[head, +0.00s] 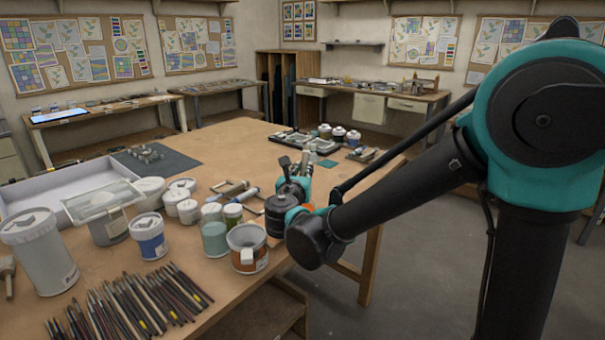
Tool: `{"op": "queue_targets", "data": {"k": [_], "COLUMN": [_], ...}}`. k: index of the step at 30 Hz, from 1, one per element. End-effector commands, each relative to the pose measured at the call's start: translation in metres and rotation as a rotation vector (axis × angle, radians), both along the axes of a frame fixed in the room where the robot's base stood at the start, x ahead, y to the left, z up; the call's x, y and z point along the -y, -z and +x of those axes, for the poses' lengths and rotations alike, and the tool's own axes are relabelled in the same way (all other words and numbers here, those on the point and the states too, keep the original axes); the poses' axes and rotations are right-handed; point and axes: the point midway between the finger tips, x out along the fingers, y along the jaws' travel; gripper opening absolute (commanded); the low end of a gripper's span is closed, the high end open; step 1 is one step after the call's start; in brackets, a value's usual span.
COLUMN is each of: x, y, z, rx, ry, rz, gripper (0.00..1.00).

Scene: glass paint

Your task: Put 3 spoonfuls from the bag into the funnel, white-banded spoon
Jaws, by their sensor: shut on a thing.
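My gripper (298,188) is over the right edge of the wooden table, by a cluster of dark and teal parts. My own arm covers much of it, and its fingertips are small. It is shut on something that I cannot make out. I cannot pick out the bag, the funnel or the white-banded spoon. An orange tub (247,250) with a grey rim stands left of the wrist, near the table edge.
White tubs (149,190), a blue-labelled tub (149,238) and a large grey tub (41,255) stand on the table (225,140). A white tray (75,190) is at left. A dark mat (170,163) lies behind.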

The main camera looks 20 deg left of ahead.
Motion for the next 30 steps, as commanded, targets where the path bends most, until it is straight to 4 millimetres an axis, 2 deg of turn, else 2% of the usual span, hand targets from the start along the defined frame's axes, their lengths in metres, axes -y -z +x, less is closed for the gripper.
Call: {"op": "queue_targets", "data": {"k": [16, 30], "x": [0.0, 0.0], "y": [-0.041, -0.045], "z": [0.0, 0.0], "rx": [0.0, 0.0], "ry": [0.0, 0.0], "rz": [0.0, 0.0], "gripper": [0.0, 0.0]}}
